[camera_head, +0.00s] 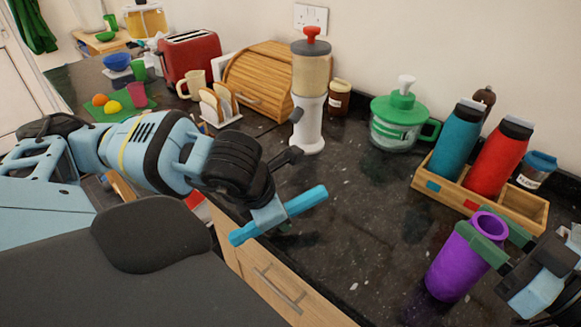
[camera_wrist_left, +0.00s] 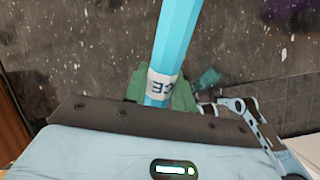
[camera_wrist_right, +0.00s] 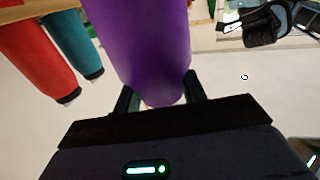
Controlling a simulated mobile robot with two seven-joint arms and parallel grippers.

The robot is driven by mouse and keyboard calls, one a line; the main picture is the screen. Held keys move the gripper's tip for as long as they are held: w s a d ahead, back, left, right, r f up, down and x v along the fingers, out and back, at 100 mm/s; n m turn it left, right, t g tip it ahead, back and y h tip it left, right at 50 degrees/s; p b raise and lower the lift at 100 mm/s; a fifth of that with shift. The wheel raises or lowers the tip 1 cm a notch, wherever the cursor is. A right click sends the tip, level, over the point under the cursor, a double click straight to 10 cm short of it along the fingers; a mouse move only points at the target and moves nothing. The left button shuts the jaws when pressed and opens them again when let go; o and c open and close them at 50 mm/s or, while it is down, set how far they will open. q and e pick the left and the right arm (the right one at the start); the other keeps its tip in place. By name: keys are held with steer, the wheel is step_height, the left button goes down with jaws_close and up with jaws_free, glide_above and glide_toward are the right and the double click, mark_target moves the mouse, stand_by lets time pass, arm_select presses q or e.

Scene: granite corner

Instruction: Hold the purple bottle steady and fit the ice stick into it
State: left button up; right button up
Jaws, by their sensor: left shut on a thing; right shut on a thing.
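The purple bottle (camera_head: 455,278) is at the front right of the dark counter, its open mouth facing up. My right gripper (camera_head: 489,230) is shut around its upper part, with one green finger on each side. The purple bottle (camera_wrist_right: 140,45) also fills the middle of the right wrist view. I cannot tell whether its base touches the counter. The blue ice stick (camera_head: 306,200) is in my left gripper (camera_head: 268,216), held crosswise over the counter's front edge, left of the bottle and apart from it. The left wrist view shows the stick (camera_wrist_left: 175,40) with its white label between the fingers.
A wooden caddy (camera_head: 535,214) with a teal bottle (camera_head: 455,145), a red bottle (camera_head: 500,158) and a jar stands behind the purple bottle. A tall white dispenser (camera_head: 310,95) and a green-lidded jug (camera_head: 398,125) stand further back. The counter between stick and bottle is clear.

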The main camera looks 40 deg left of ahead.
arm_select(q)
steer(key=shift+s+a, duration=0.15)
steer(key=shift+s, duration=0.05)
steer(key=o, duration=1.1)
steer(key=shift+r, duration=0.1)
step_height(320, 180, up, 10)
steer(key=shift+f, duration=0.1)
